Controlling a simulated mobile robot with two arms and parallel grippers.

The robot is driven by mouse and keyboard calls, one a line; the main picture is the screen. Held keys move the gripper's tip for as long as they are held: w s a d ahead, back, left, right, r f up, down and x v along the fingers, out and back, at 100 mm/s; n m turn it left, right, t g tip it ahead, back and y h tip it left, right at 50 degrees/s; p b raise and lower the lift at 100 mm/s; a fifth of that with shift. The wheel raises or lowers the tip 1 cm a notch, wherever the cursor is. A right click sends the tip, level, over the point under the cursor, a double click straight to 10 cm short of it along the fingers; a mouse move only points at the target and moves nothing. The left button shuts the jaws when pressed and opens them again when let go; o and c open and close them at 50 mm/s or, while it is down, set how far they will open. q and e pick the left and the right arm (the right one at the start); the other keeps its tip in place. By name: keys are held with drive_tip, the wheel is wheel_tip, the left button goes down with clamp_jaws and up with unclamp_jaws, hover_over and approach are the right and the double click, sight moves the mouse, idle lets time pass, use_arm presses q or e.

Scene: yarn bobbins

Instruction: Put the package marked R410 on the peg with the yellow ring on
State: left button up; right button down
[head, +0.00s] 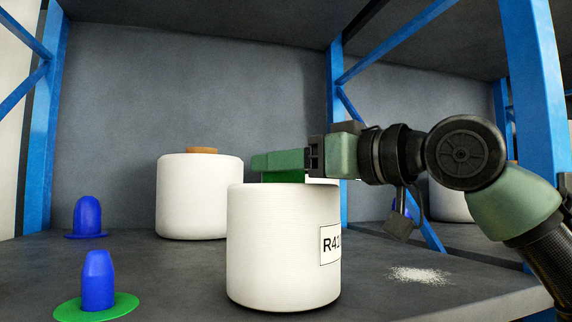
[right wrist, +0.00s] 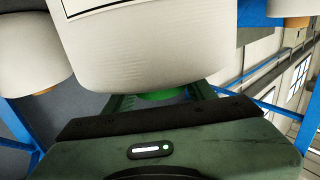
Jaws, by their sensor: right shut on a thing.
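A white yarn package (head: 275,250) with a label (head: 331,244) reading "R41", the rest cut off by its curve, is upright at front centre in the head view. My right gripper (head: 280,165) comes in from the right and is shut on its green core at the top. The package also fills the top of the right wrist view (right wrist: 150,45). I cannot tell whether its base touches the shelf. A blue peg with a green ring (head: 97,285) stands at front left. Another blue peg (head: 87,215) with a blue base stands behind it. No yellow ring shows. My left gripper is not in view.
A second white package (head: 198,200) with a brown core stands behind the held one, to its left. Another (head: 448,203) is partly hidden behind my right arm. White powder (head: 420,275) lies on the grey shelf (head: 175,285). Blue posts (head: 543,100) frame the bay.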

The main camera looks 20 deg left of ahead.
idle(0.4)
drive_tip(key=shift+c, duration=2.2)
unclamp_jaws()
drive_tip(key=shift+s, duration=0.1)
drive_tip(key=shift+s+d+f, duration=0.1)
drive_tip(key=shift+f, duration=0.25)
drive_tip(key=shift+d+b, duration=0.3)
drive_tip(key=shift+b, duration=0.2)
drive_tip(key=b+v, duration=0.3)
drive_tip(key=v, duration=0.4)
drive_tip(key=shift+r, duration=0.25)
drive_tip(key=shift+s, duration=0.15)
